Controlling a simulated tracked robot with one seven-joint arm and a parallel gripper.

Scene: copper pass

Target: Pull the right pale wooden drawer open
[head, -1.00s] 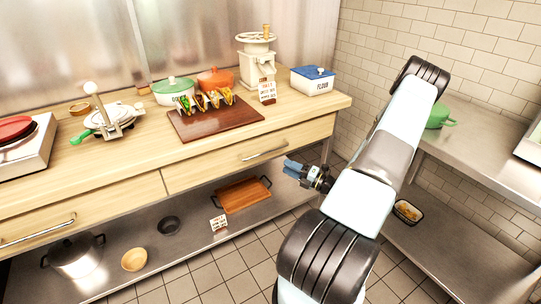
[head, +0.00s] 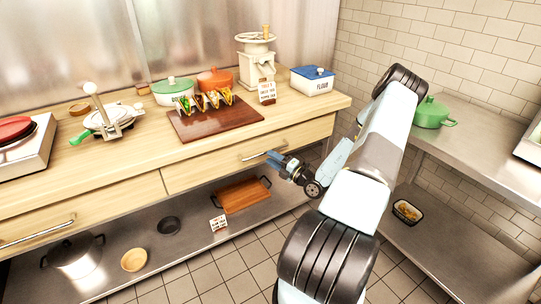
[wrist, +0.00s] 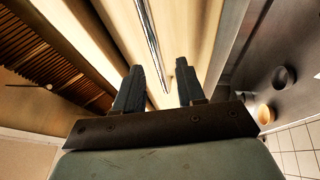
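The right pale wooden drawer (head: 205,170) is shut, flush under the counter top. Its silver bar handle (head: 252,156) is partly hidden behind my gripper in the head view. My gripper (head: 271,157) is in front of the handle's middle to right part. In the wrist view, my gripper (wrist: 158,68) is open, with its two dark fingers apart. The handle (wrist: 151,35) runs lengthwise into the gap between them, over the pale drawer front (wrist: 118,28). I cannot tell whether the fingers touch the bar.
The left drawer (head: 90,210) is also shut. On the counter stand a board with tacos (head: 215,122), a grinder (head: 257,65) and a flour box (head: 312,82). The lower shelf holds a wooden tray (head: 243,193) and a pot (head: 75,256). A steel table (head: 480,155) stands right.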

